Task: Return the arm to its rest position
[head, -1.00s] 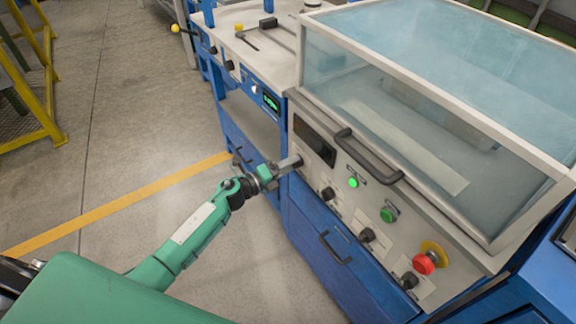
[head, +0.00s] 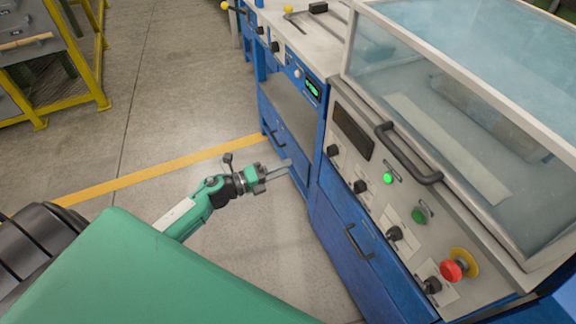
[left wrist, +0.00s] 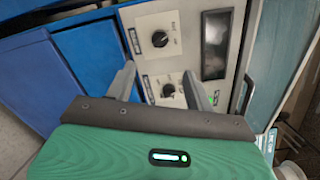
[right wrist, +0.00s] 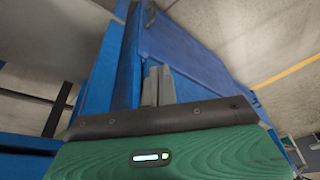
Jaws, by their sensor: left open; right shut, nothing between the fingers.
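My left arm reaches in from the left in the head view. My left gripper (head: 274,172) is open and empty, over the floor in front of the blue cabinet and apart from the control panel. In the left wrist view its two fingers (left wrist: 160,88) are spread, with a panel of black knobs beyond them. My right gripper is not in the head view. In the right wrist view my right gripper (right wrist: 158,86) is shut with its fingers together and nothing between them, near blue machine panels.
The machine's control panel (head: 404,215) carries black knobs, a lit green button (head: 387,178), a red stop button (head: 452,271) and a black handle (head: 405,155). A clear hood (head: 470,110) covers the machine. Yellow racking (head: 95,60) stands at upper left. The floor around the yellow line (head: 165,172) is clear.

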